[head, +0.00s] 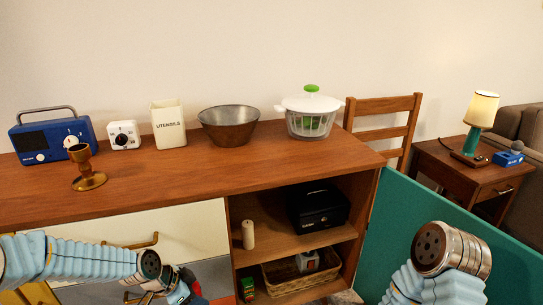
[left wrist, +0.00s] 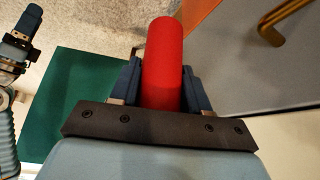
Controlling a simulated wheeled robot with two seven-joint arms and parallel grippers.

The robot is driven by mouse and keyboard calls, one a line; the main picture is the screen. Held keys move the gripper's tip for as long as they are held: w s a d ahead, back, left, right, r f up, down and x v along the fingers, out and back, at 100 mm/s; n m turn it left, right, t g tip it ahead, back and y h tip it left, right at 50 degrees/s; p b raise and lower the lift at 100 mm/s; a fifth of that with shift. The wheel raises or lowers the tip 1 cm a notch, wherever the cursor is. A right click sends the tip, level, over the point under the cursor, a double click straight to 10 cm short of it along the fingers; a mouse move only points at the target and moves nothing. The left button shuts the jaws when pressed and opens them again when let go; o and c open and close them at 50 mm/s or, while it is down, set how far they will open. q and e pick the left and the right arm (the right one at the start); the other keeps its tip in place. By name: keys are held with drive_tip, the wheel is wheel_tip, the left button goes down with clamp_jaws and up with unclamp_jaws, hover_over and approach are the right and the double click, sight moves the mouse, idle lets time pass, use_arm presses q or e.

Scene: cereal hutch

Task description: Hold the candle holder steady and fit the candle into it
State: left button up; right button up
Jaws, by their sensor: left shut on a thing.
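My left gripper (left wrist: 162,78) is shut on a red cylinder (left wrist: 162,45), likely a candle, which sticks out beyond the fingers in the left wrist view. In the head view this gripper is low in front of the hutch, with a little of the red cylinder (head: 196,288) showing. The brass candle holder (head: 88,181), a cup on a stem and round foot, stands upright on the hutch top at the left, apart from both grippers. A cream candle (head: 248,234) stands on the open shelf. My right gripper (left wrist: 29,24) shows at the left wrist view's edge; its jaw opening is unclear.
On the hutch top (head: 190,180) are a blue radio (head: 52,140), white timer (head: 123,135), utensils canister (head: 168,124), metal bowl (head: 229,125) and salad spinner (head: 310,113). The shelves hold a black box (head: 319,207) and wicker basket (head: 285,280). A teal panel (head: 400,215) stands at right.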

use_arm(q)
drive_tip(key=shift+w+a+r, duration=0.2)
drive_tip(key=shift+w+r, duration=0.05)
drive_tip(key=shift+r, duration=0.05)
